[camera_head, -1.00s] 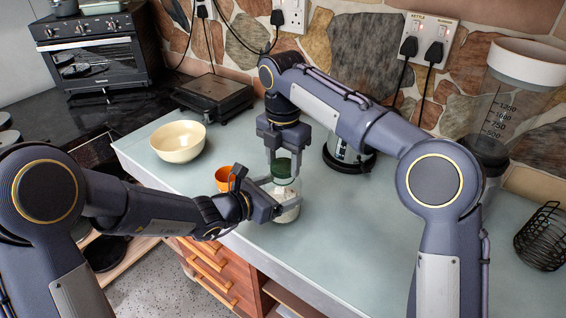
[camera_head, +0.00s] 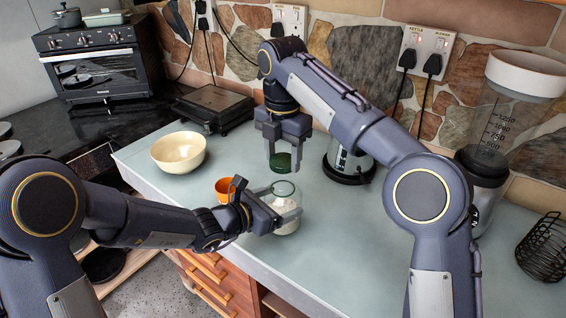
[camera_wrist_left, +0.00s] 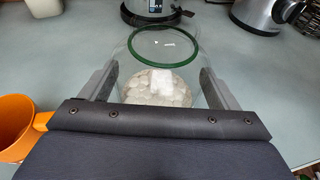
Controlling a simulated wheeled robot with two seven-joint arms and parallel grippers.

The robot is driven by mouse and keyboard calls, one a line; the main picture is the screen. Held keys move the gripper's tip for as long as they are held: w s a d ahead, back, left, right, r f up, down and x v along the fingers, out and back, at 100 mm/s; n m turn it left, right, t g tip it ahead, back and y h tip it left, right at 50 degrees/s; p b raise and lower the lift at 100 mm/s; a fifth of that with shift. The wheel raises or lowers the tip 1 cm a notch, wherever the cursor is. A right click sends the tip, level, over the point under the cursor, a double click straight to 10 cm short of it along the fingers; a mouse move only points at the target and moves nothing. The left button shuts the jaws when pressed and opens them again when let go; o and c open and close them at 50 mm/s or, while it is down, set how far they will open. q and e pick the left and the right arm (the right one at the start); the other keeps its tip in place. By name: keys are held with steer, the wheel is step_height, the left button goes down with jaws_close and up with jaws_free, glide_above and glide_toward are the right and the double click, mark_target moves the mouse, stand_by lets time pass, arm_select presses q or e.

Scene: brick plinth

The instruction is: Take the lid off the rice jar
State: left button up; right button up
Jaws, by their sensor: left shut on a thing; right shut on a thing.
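The rice jar (camera_head: 286,222) is clear glass with white contents and stands upright on the counter. Its mouth is open, with a green rim (camera_wrist_left: 163,47) in the left wrist view. My left gripper (camera_head: 284,212) is shut around the jar's body, one finger on each side. The green lid (camera_head: 281,162) is in my right gripper (camera_head: 282,153), which points down and is shut on it. The lid is above and slightly behind the jar, apart from it. My right gripper does not show in the left wrist view.
An orange cup (camera_head: 224,188) stands close left of the jar, beside my left gripper. A cream bowl (camera_head: 178,153) is further left. A kettle (camera_head: 347,162) stands behind the jar, and a blender (camera_head: 492,135) at right. The counter right of the jar is clear.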

arm_select(q)
steer(key=o, duration=1.8)
